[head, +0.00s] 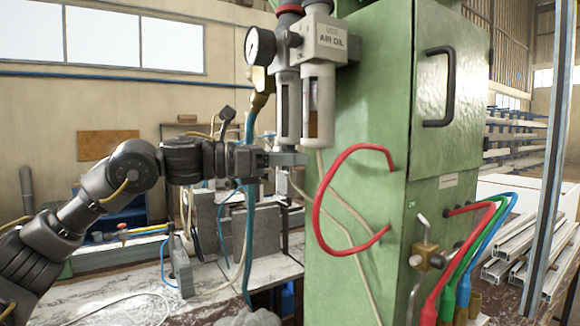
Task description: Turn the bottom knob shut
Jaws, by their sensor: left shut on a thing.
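The air unit hangs on the left side of the green cabinet, with two upright bowls side by side. The left bowl (287,108) ends just above my left gripper (288,159). The gripper comes in level from the left, its fingers shut at the underside of this bowl. The bottom knob itself is hidden by the fingers; I cannot make out its shape or how far it is turned. The right bowl (318,104), under the block marked AIR OIL (320,40), is clear of the gripper. My right gripper is not in view.
The green cabinet (360,200) stands close on the right of the gripper. A red hose (322,190) loops out from it, with thin pale tubes beside. A round gauge (260,46) and a brass valve (262,85) sit above the gripper. Grey clamp blocks (262,232) stand below.

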